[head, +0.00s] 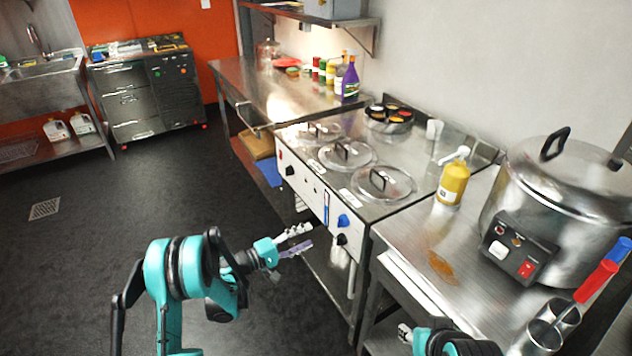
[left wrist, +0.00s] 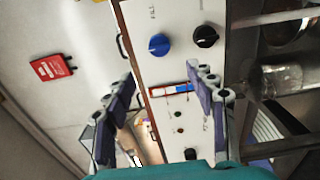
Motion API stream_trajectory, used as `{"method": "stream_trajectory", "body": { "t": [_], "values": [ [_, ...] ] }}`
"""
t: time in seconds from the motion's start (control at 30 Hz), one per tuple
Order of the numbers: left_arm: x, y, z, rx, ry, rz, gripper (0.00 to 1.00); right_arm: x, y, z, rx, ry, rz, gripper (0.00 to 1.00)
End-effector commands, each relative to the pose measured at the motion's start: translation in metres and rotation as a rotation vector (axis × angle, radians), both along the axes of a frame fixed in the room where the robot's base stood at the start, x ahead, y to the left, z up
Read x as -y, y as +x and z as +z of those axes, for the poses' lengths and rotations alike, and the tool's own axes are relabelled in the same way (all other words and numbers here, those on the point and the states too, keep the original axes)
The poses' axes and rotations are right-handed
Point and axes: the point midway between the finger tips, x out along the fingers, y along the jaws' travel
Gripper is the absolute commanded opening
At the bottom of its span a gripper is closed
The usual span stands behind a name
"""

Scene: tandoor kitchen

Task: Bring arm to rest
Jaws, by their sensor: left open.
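My left arm comes in from the left in the head view, teal and black. Its left gripper (head: 294,241) is open and empty, held in the air in front of the white control panel (head: 312,198) of the steel counter unit. In the left wrist view the two fingers of the left gripper (left wrist: 162,112) stand wide apart with nothing between them but the panel behind. My right gripper (head: 405,332) shows only in small part at the bottom edge of the head view, low beside the right-hand counter; its jaws cannot be made out.
Lidded pots (head: 346,153) sit in the counter unit. A yellow bottle (head: 453,183), an orange spill (head: 440,266) and a large steel cooker (head: 560,200) are on the right counter. Metal cups (head: 545,332) stand near its front. The dark floor (head: 70,270) at left is clear.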

Motion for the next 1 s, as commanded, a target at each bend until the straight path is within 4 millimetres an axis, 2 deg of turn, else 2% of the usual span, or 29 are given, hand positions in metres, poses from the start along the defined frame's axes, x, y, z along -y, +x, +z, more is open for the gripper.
{"method": "stream_trajectory", "body": {
  "t": [0.17,0.27,0.47,0.57,0.77,1.0],
  "values": [
    [0.003,-0.001,0.008,-0.007,0.032,0.000,0.56,0.000,0.000,0.000,0.000,0.000,0.000,0.40],
    [0.010,-0.004,0.024,-0.023,0.108,-0.002,0.56,0.000,0.000,0.000,0.000,0.000,0.000,0.40],
    [0.022,-0.034,0.063,-0.061,0.358,-0.005,0.56,0.000,0.000,0.000,0.000,0.000,0.000,0.40],
    [0.023,-0.057,0.080,-0.075,0.491,-0.006,0.56,0.000,0.000,0.000,0.000,0.000,0.000,0.40],
    [0.016,-0.119,0.104,-0.085,0.755,-0.007,0.56,0.000,0.000,0.000,0.000,0.000,0.000,0.40],
    [-0.009,-0.206,0.115,-0.073,1.075,-0.011,0.56,0.000,0.000,0.000,0.000,0.000,0.000,0.40]
  ]
}}
